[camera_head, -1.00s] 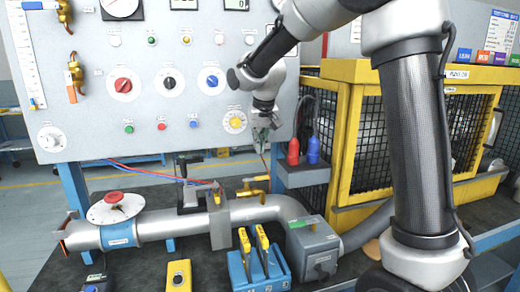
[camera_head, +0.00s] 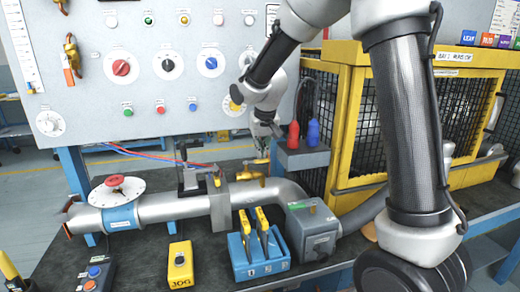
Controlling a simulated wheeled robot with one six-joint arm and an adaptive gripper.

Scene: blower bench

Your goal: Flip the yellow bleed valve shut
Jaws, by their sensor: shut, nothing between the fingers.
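The yellow bleed valve (camera_head: 251,177) sits on the grey pipe, just right of the pipe's grey bracket. Its small yellow lever appears to lie roughly level across the top. My gripper (camera_head: 266,148) points down from above, at the right end of the valve. Its fingers are shut and look empty. They are small and partly lost against the valve and pipe, so I cannot tell whether they touch the lever.
A blue block with yellow levers (camera_head: 258,262) stands in front of the pipe. Red and blue bottles (camera_head: 294,135) stand on a shelf to the right, by the yellow mesh cage (camera_head: 345,150). The grey panel (camera_head: 180,105) is behind. A red-knobbed dial (camera_head: 116,188) tops the pipe at left.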

